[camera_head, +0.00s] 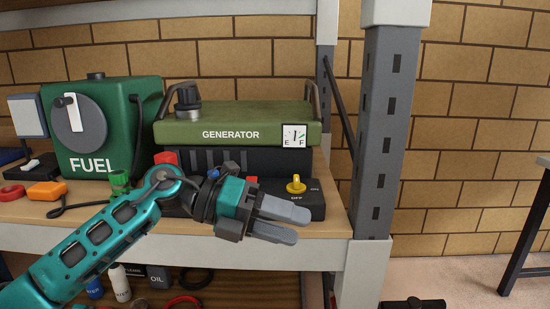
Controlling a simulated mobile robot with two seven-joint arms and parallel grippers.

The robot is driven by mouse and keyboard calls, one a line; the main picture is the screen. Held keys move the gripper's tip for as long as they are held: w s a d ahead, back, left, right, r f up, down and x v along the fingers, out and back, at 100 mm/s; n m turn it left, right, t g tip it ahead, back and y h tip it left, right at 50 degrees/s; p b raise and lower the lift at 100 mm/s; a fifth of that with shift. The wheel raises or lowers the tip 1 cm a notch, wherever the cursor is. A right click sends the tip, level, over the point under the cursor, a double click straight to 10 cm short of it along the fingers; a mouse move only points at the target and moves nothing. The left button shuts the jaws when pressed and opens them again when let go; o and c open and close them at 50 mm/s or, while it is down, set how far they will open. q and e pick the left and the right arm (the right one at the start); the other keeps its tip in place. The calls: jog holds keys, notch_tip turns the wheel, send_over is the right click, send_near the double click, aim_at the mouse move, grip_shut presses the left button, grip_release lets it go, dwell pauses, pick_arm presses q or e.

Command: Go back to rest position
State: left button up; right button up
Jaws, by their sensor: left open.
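My left gripper (281,222) is at the front edge of the shelf, in front of the generator (230,125). Its grey fingers point right and are apart, with nothing between them. The generator is green and black, with a fuel gauge (294,136) at its right front. A yellow switch knob (296,184) sits on a dark panel between ON and OFF labels, just above and right of the fingers. The teal left arm comes in from the lower left and hides part of the generator's lower front. My right gripper does not show.
A green fuel unit (93,135) with a round dial stands left on the shelf (330,215). A grey upright post (378,130) stands right. Bottles and rings sit on the lower shelf.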

pick_arm(q)
jog(key=s+a+f+n+t+y+p, duration=0.15)
jog(key=a+f+n+t, duration=0.35)
jog(key=n, duration=0.6)
jog(key=a+f+n+t+y, duration=0.3)
jog(key=f+n+t, duration=0.4)
jog(key=n, duration=0.3)
jog(key=s+a+f+n+t+y+p, duration=0.1)
jog(key=a+f+n+t+y, duration=0.1)
jog(key=a+f+n+t, duration=0.65)
jog(key=s+a+f+n+g+y, duration=0.2)
jog(key=s+f+n+g+y, duration=0.4)
jog(key=s+f, duration=0.6)
jog(key=s+n+g, duration=0.2)
jog(key=n, duration=0.1)
jog(key=shift+s+a+f+n+p, duration=0.3)
jog(key=shift+a+f+n, duration=0.05)
jog(key=shift+f, duration=0.05)
